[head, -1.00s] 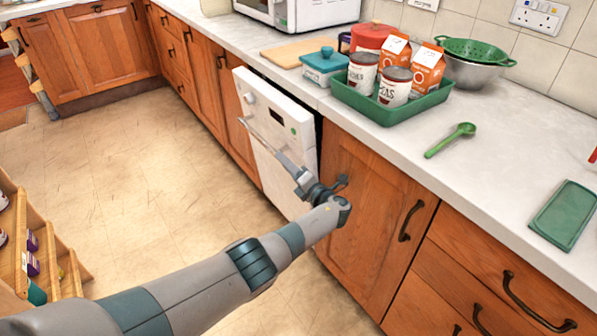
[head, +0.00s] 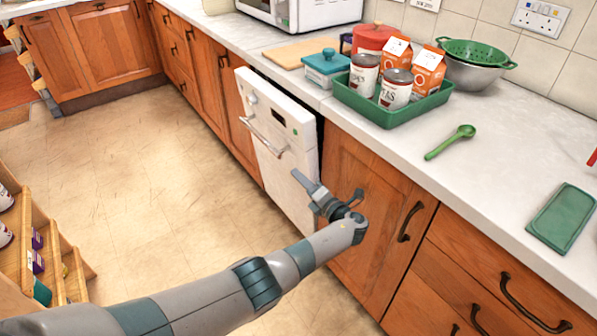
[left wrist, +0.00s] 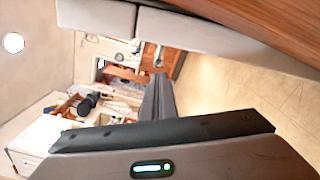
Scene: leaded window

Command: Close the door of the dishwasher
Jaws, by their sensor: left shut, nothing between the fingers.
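The dishwasher door (head: 285,165) is a white panel with a bar handle (head: 262,137) below the counter. It is nearly upright, its top edge standing a little out from the cabinet fronts. A dark gap shows along its right side. My left gripper (head: 297,175) is shut and empty, in front of the door's right part, below and right of the handle. I cannot tell whether its tip touches the door. Its closed fingers also show in the left wrist view (left wrist: 159,95). My right gripper is not in view.
The counter (head: 480,190) holds a green tray (head: 393,117) with cans and cartons, and a green spoon (head: 450,142). A wooden cupboard (head: 365,220) stands right of the dishwasher. A wooden rack (head: 60,265) is at lower left. The floor (head: 150,170) between is clear.

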